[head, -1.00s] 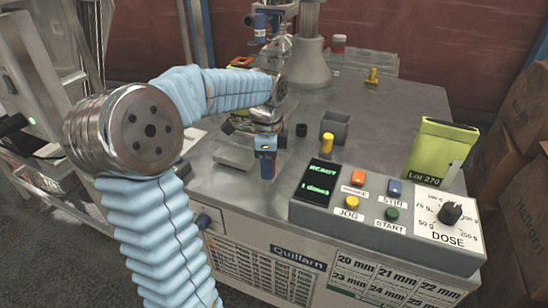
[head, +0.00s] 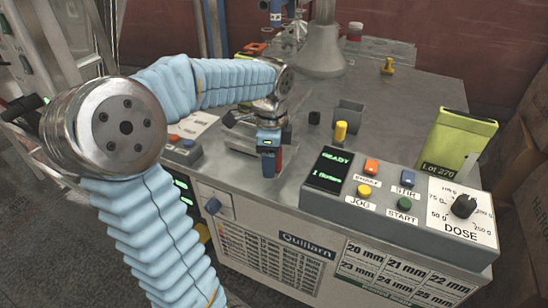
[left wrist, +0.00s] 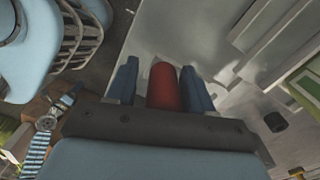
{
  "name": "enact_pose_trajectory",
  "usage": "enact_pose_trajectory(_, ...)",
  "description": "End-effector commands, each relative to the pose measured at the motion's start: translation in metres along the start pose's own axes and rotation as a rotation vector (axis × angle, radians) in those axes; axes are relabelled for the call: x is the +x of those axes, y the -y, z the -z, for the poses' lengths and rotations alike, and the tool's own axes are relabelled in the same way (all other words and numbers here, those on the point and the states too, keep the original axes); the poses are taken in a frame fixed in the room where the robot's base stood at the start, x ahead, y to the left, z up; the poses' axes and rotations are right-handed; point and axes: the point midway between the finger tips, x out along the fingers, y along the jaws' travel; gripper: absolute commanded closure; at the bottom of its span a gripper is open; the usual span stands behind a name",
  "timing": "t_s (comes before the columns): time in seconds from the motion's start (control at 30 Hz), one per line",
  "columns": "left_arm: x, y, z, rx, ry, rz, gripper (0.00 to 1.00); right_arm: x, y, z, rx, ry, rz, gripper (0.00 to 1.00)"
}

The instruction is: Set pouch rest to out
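A red rounded handle (left wrist: 162,86) stands between the two blue fingers of my left gripper (left wrist: 160,88) in the left wrist view. A narrow gap shows on the handle's left side, and the right finger is close against it or touching. In the head view my left gripper (head: 269,163) points down at the machine's front left edge, with a bit of red beside its fingers. A flat metal plate (head: 240,142) lies just left of it, partly hidden by the arm. I cannot tell for certain whether this plate is the pouch rest. My right gripper is out of view.
The control box (head: 395,205) with buttons and a dose dial stands right of the gripper. A yellow-green pouch (head: 458,142) marked Lot 270 stands behind it.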

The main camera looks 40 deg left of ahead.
Motion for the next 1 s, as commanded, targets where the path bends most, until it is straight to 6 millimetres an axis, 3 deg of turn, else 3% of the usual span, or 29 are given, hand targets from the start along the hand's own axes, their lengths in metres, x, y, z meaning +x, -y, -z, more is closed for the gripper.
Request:
enact_pose_trajectory(0.3, -0.001, 0.001, 0.003, 0.004, -0.005, 0.004, 0.40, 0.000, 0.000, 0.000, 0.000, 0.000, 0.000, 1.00)
enact_pose_trajectory(0.43, -0.011, 0.002, 0.003, 0.004, -0.007, 0.008, 0.40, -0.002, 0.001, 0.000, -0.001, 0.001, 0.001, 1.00)
enact_pose_trajectory(0.8, -0.096, 0.001, 0.002, 0.004, -0.007, 0.008, 0.40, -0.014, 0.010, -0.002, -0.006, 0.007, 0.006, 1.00)
enact_pose_trajectory(1.0, -0.129, 0.000, 0.001, 0.002, -0.005, 0.005, 0.40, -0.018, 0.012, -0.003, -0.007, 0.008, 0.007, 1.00)
